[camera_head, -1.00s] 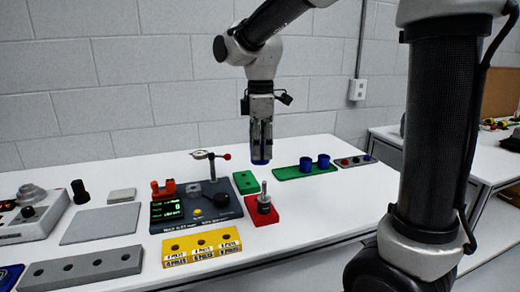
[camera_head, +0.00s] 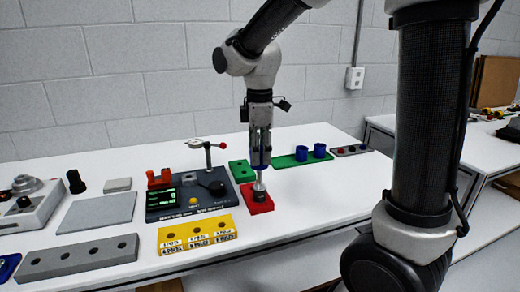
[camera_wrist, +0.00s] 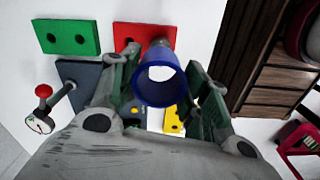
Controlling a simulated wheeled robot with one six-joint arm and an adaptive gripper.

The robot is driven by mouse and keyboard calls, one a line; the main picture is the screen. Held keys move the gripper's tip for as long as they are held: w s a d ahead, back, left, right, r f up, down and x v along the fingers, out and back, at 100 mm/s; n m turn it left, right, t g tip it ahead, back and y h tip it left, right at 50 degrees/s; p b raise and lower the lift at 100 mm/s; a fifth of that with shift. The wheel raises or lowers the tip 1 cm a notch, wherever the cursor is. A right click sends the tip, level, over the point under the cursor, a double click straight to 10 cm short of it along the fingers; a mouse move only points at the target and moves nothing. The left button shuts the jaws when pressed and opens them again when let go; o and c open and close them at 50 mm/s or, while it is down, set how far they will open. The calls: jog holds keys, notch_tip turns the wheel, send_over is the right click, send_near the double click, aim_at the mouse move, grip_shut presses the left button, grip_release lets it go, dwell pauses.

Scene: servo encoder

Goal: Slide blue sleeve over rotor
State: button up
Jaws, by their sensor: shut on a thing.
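My gripper (camera_head: 261,152) is shut on a blue sleeve (camera_head: 260,167), whose lower end shows below the fingers. In the wrist view the sleeve (camera_wrist: 161,82) is a hollow blue ring between the fingers. The sleeve is directly above the rotor in the head view. The rotor's thin top shaft is hidden behind the gripper and sleeve, so I cannot tell whether it is inside the sleeve. In the wrist view the red base (camera_wrist: 160,34) lies behind the sleeve.
A dark tester (camera_head: 170,211) with a dial gauge on an arm stands left of the rotor. A yellow block (camera_head: 170,247) is in front, and a green block (camera_head: 242,171) behind.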

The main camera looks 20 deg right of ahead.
aim_at(260, 180)
jog(key=shift+f, duration=1)
jog(key=shift+f, duration=0.15)
jog(key=shift+f, duration=0.8)
jog(key=shift+f, duration=0.15)
jog(key=shift+f, duration=0.8)
jog(key=shift+f, duration=0.2)
jog(key=shift+f, duration=0.75)
